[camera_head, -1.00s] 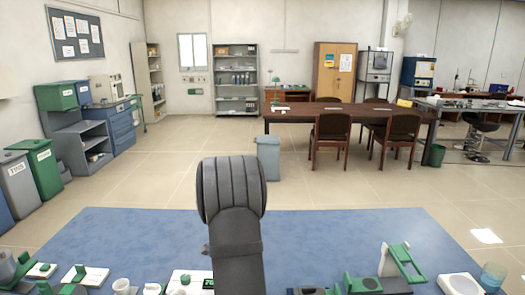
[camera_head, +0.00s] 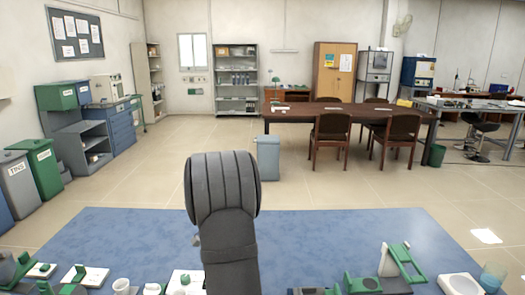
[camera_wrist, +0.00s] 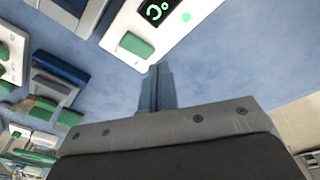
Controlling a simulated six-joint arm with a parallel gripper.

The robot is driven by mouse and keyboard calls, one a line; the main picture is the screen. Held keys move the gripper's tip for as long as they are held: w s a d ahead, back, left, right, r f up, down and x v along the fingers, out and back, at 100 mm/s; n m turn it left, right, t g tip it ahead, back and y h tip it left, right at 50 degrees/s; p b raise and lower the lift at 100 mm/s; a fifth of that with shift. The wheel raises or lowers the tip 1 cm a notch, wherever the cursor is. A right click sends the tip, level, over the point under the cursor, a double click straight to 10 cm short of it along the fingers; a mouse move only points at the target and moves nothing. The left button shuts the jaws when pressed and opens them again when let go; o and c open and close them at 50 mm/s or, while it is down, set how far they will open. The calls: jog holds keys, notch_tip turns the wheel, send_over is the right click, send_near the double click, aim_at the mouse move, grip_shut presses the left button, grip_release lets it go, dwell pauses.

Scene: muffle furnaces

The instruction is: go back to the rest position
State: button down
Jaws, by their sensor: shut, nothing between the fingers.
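My gripper (camera_wrist: 157,88) shows in the wrist view as narrow blue-grey fingers. They are together and hold nothing. They point toward the blue tabletop (camera_wrist: 215,60), beside a white device with a dark display (camera_wrist: 158,12) and a green part. In the head view my dark grey arm rises at the middle of the front edge of the blue table (camera_head: 330,225). My fingers are hidden from that view.
Along the table's near edge stand a white cup (camera_head: 121,286), a green-and-grey stand (camera_head: 401,262), a white dish (camera_head: 460,285) and a glass beaker (camera_head: 493,276). The blue surface beyond them is bare. A grey bin (camera_head: 268,160) stands on the floor behind.

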jog(key=a+n, duration=0.1)
jog(key=a+f+n, duration=0.1)
jog(key=n, duration=0.1)
jog(key=a+n, duration=0.2)
jog(key=shift+w+f, duration=0.1)
jog(key=shift+f, duration=0.2)
jog(key=c, duration=2.1)
grip_release()
jog(key=o, duration=1.1)
jog(key=shift+r, duration=0.1)
jog(key=shift+c, duration=0.2)
jog(key=o, duration=1)
jog(key=shift+n+y, duration=0.4)
jog(key=s+a+r, duration=0.1)
jog(key=r, duration=0.1)
jog(key=s+a+r, duration=0.1)
jog(key=a+r, duration=0.1)
jog(key=r, duration=0.1)
jog(key=s+a+r, duration=0.1)
jog(key=r, duration=0.1)
jog(key=shift+s+a+r, duration=0.15)
jog(key=shift+s+r, duration=0.25)
jog(key=shift+o, duration=0.2)
jog(key=s+a+r, duration=0.5)
jog(key=s+r, duration=0.4)
jog(key=r, duration=0.3)
notch_tip(320, 180, down, 10)
jog(key=shift+s+n+g, duration=0.15)
jog(key=shift+n+g, duration=0.25)
